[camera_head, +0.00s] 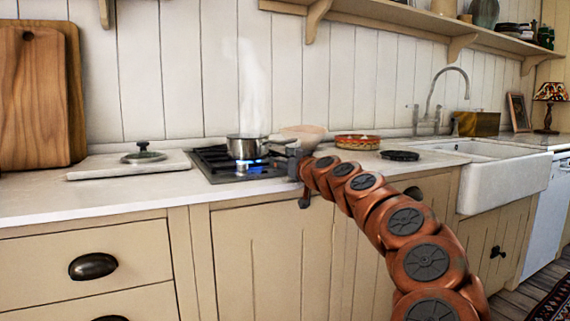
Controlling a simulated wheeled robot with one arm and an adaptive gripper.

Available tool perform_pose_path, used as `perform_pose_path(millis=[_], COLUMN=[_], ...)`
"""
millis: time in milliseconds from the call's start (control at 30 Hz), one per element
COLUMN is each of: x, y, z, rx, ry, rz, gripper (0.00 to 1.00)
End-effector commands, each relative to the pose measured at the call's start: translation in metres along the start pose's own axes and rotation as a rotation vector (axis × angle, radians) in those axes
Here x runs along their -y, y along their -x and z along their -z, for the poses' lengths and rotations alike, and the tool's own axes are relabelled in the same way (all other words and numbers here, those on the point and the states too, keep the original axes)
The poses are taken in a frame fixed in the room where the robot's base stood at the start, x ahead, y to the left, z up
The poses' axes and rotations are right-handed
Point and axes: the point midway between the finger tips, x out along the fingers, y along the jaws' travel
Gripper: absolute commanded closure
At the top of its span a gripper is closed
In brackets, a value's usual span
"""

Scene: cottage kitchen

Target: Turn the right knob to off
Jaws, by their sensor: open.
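A small black gas hob (222,172) is set in the white counter. A metal pot (247,148) stands on it over a blue flame (252,165), with steam rising above. My orange arm reaches in from the lower right. My gripper (294,161) is at the right side of the hob, close to the counter's front edge. The jaws are small and partly blended with the hob, but they are open, with nothing seen held. The right knob cannot be made out; the gripper and arm cover that side of the hob.
A pale bowl (304,132) and a red-rimmed dish (357,142) stand behind my arm. A black round trivet (400,155) lies near the white sink (500,180). A white board (130,166) with a dark-knobbed lid (143,154) is left of the hob. A shelf (400,18) runs above.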

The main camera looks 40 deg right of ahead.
Motion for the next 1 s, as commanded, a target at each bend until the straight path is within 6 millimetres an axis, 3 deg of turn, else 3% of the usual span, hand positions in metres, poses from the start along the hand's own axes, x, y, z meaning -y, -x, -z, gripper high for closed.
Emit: perform_pose_path(millis=[300,833,1000], x=[-0.0004,-0.0003,0.0002], y=[-0.0009,-0.0008,-0.0009], z=[0.0007,0.0006,0.0009], rx=[-0.001,-0.001,0.0], ry=[0.0,0.0,0.0], rz=[-0.001,-0.001,-0.004], gripper=[0.42,0.97,1.0])
